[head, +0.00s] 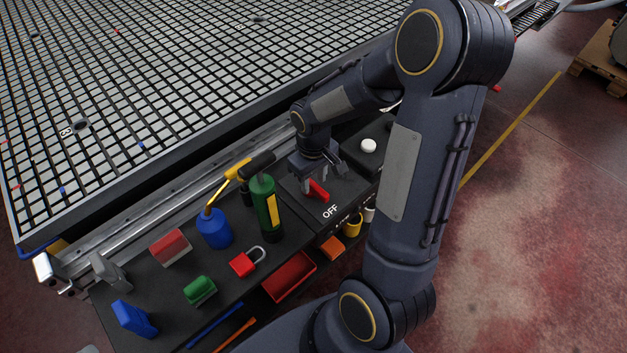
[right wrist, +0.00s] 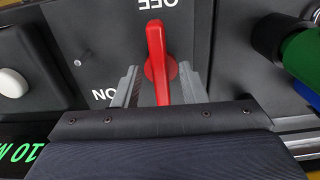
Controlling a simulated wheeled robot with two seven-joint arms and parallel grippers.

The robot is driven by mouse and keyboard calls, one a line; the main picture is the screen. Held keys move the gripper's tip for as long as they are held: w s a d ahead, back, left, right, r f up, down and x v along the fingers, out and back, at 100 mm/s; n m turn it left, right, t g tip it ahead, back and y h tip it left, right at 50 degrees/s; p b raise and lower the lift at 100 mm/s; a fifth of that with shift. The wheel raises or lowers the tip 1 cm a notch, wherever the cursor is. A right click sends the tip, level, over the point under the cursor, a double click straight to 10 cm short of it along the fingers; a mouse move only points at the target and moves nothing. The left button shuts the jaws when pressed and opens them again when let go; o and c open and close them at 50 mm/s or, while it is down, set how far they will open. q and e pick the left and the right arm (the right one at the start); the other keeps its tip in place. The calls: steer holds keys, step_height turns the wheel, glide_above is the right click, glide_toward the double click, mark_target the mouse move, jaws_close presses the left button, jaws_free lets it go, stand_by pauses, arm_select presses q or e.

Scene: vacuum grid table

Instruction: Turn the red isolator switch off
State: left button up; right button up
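The red isolator switch handle (head: 319,190) sits on a dark panel with the label OFF in front of it in the head view. In the right wrist view, the red handle (right wrist: 157,55) stands mid-picture, its wide end toward the OFF label at the top; ON shows at lower left. My right gripper (head: 322,180) is over the switch. In the right wrist view its fingers (right wrist: 158,88) are apart, one on each side of the handle's lower part. I cannot tell whether either touches it. My left gripper is not in view.
A white button (head: 368,146) is on the panel beside the switch. The grid table (head: 150,85) lies behind.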

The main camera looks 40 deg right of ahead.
mark_target(314, 184)
step_height(314, 184, up, 6)
steer(key=shift+r+p, duration=0.15)
steer(key=shift+p, duration=0.2)
stand_by(0.4)
steer(key=s+a+r+m+t+y+p, duration=0.2)
steer(key=s+a+r+t+y+p, duration=0.1)
steer(key=s+a+r, duration=0.7)
steer(key=s+r+t+p, duration=0.1)
steer(key=s+r+t, duration=0.1)
steer(key=s+r, duration=0.2)
steer(key=shift+s+a+m+t+y+p, duration=0.15)
steer(key=shift+a+m+t+y+p, duration=0.15)
steer(key=shift+a+y+p, duration=0.1)
